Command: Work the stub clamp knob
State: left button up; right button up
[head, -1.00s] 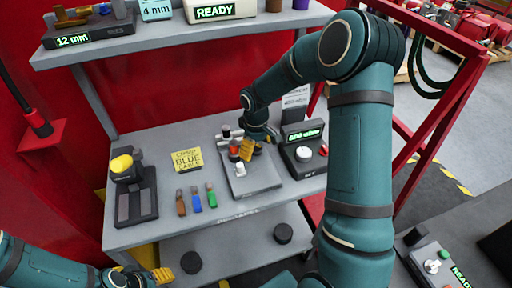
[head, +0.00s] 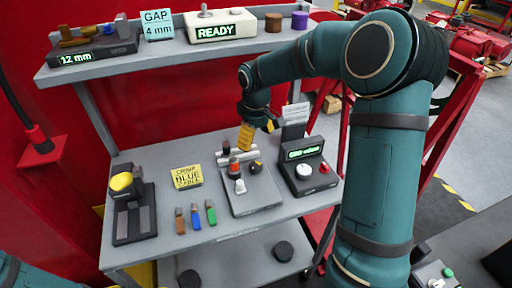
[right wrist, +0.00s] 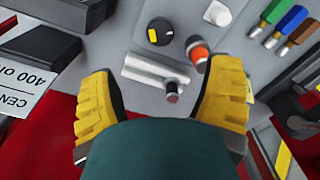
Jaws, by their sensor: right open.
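A grey fixture plate (head: 262,196) lies on the bench. It carries a round black knob with a yellow mark (head: 257,167), which may be the stub clamp knob; no label on it is legible. This knob also shows in the right wrist view (right wrist: 160,31). Beside it are an orange-and-black part (right wrist: 197,48), a white knob (right wrist: 217,13) and a pale bar with a dark-ended stub (right wrist: 172,92). My right gripper (head: 258,132) is open and empty above the plate's back edge. Its yellow fingers (right wrist: 163,100) stand on either side of the stub, apart from it. My left gripper is out of view.
A box with a green display, white knob and red button (head: 308,172) stands right of the plate. Left are blue, green and brown pieces (head: 196,216), a yellow sign (head: 186,177) and a yellow-topped device (head: 128,190). An upper shelf (head: 160,59) overhangs the back.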

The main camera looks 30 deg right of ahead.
aim_at(256, 165)
jog(key=shift+r, duration=0.3)
notch_tip(256, 165, down, 12)
jog(key=n+p, duration=1.3)
jog(key=shift+n, duration=0.3)
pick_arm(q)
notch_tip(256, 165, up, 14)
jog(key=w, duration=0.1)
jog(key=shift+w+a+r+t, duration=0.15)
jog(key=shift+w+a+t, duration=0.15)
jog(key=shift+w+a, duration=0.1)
